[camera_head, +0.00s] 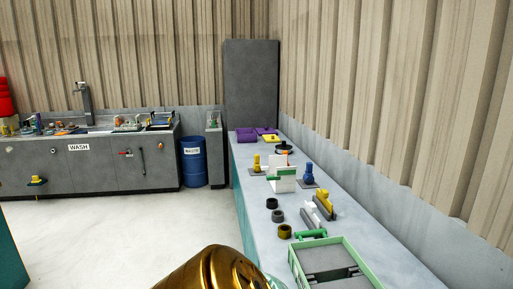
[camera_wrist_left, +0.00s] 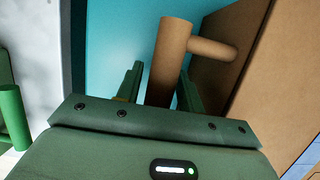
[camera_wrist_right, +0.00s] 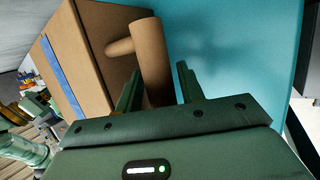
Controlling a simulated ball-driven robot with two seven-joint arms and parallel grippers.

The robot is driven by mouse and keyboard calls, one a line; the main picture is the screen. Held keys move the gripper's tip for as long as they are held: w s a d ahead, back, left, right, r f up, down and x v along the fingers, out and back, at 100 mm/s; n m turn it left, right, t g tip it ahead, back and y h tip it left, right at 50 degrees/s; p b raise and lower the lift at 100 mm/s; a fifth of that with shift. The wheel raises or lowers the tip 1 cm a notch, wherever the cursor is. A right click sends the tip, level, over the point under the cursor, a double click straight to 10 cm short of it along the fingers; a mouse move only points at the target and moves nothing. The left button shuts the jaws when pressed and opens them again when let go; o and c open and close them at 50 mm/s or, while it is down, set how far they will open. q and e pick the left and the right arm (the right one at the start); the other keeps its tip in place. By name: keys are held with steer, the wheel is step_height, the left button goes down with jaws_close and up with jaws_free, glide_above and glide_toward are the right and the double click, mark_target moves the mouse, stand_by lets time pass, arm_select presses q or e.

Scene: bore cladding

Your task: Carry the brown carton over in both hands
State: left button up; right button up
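The brown carton (camera_wrist_left: 262,62) shows on the right of the left wrist view, and its side shows on the left of the right wrist view (camera_wrist_right: 85,40). Each visible side has a brown bar handle on a short peg: the left one (camera_wrist_left: 170,50), the right one (camera_wrist_right: 150,55). My left gripper (camera_wrist_left: 160,82) has its fingers either side of one handle, and my right gripper (camera_wrist_right: 155,82) likewise at the other. A slim teal gap shows beside each bar, and I cannot tell whether the fingers press on it. The head view does not show the carton or grippers.
A long grey bench (camera_head: 255,215) runs along the right wall. It carries a green-rimmed tray (camera_head: 295,262), dark rings (camera_head: 278,216), a white block (camera_head: 285,183) and purple bins (camera_head: 247,134). A wash counter (camera_head: 90,165) and blue barrel (camera_head: 194,162) stand behind. The pale floor (camera_head: 110,235) is clear.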

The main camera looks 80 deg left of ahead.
stand_by(0.5)
